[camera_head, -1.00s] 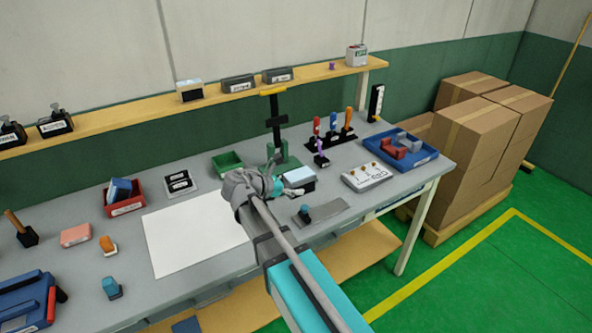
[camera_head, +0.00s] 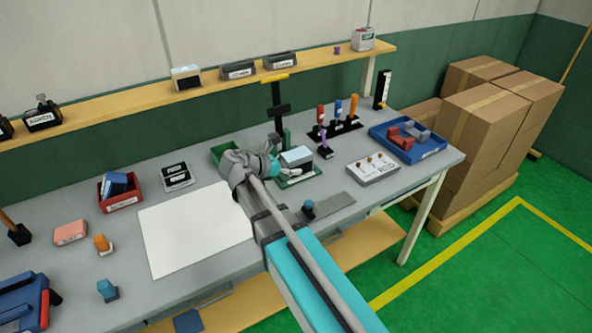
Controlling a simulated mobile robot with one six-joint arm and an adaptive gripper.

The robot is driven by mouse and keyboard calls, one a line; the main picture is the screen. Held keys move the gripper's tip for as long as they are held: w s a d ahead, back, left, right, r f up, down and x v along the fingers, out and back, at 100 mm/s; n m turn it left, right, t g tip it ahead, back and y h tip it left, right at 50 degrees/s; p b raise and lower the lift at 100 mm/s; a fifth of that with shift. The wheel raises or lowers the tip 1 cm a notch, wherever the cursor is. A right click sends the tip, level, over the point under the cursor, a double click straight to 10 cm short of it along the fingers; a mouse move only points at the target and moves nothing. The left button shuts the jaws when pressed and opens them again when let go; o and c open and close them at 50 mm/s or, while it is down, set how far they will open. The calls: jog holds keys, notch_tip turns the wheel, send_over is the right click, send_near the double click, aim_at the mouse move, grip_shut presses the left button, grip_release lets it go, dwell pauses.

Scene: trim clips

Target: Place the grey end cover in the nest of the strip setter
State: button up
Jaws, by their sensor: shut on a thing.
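The strip setter (camera_head: 278,112) stands at the back middle of the bench, with a dark column, a yellow handle on top and a green foot. In front of it is a pale-topped dark box (camera_head: 297,157) at a green base; I cannot tell whether it belongs to the setter. My gripper (camera_head: 291,172) is low at this base, its fingers close in front of the box. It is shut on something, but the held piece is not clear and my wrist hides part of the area. The nest cannot be made out. I cannot clearly identify the grey end cover.
A green bin (camera_head: 226,153) stands just left of my wrist. A tool rack (camera_head: 336,130), a switch box (camera_head: 373,168) and a blue tray (camera_head: 428,149) lie to the right. White paper (camera_head: 190,230) lies bare at left.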

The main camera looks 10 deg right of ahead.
jog(key=shift+w+a+r+p, duration=0.25)
jog(key=shift+a+r+p, duration=0.4)
jog(key=shift+a, duration=0.1)
jog(key=shift+w+d+f+b, duration=0.1)
jog(key=shift+w+f+b, duration=0.25)
jog(key=shift+w, duration=0.1)
jog(key=w+d+f+b, duration=0.1)
jog(key=w+f+b, duration=0.1)
jog(key=w, duration=0.1)
jog(key=w+d+f+b, duration=0.1)
jog(key=w+f+b, duration=0.2)
jog(key=w, duration=0.1)
jog(key=w+d+f+b, duration=0.1)
jog(key=w+f+b, duration=0.1)
jog(key=w, duration=0.2)
jog(key=shift+f+b, duration=0.3)
jog(key=shift+b, duration=0.05)
jog(key=shift+w+d+f+b, duration=0.1)
jog(key=shift+w+f+b, duration=0.3)
